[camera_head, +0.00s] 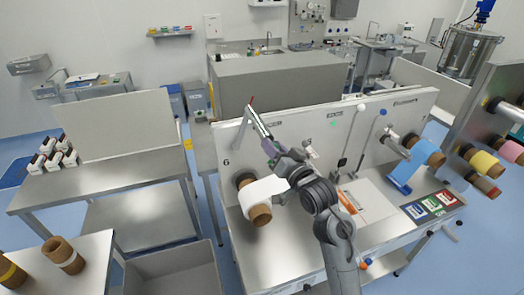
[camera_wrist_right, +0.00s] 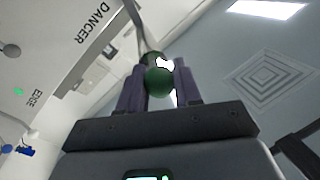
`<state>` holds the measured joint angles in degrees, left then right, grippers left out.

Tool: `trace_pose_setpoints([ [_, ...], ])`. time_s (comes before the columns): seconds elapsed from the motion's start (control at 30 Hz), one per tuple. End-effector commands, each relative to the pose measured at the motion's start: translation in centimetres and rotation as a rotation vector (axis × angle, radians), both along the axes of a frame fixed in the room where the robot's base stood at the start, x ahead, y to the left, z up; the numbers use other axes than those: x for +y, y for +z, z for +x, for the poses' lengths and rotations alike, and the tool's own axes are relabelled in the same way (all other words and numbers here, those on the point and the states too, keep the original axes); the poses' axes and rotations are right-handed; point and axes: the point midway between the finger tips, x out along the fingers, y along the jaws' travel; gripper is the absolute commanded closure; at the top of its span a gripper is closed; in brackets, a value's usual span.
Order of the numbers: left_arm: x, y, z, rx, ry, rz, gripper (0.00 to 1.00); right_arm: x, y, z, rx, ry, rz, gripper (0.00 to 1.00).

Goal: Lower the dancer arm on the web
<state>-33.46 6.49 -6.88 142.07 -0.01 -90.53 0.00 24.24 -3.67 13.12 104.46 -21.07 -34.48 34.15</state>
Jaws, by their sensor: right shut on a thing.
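The dancer arm shows in the right wrist view as a thin grey rod (camera_wrist_right: 138,18) ending in a dark green ball knob (camera_wrist_right: 158,82). My right gripper (camera_wrist_right: 158,90) is shut on this knob, with one dark finger on each side. The DANCER label is on the white panel at the upper left of that view. In the head view my right gripper (camera_head: 251,110) is raised at the left end of the web panel (camera_head: 330,125), above the white web roll (camera_head: 262,192). The knob cannot be made out there. My left gripper is out of view.
A blue roll (camera_head: 428,152) is at the right of the panel. A white-and-orange sheet (camera_head: 368,202) and coloured cards (camera_head: 430,207) lie on the machine's table. A steel table (camera_head: 110,188) and a grey bin (camera_head: 175,272) stand at the left.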

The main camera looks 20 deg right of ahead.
Motion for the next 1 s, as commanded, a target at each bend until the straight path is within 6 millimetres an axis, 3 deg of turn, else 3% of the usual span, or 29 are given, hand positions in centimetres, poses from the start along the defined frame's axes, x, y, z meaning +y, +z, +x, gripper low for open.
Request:
trace_pose_setpoints([
  [0.6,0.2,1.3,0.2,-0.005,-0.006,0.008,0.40,-7.2,-5.9,0.1,-0.040,0.011,0.585,1.00],
  [1.0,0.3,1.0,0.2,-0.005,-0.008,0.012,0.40,-9.6,-10.2,-0.1,-0.062,0.011,0.871,1.00],
])
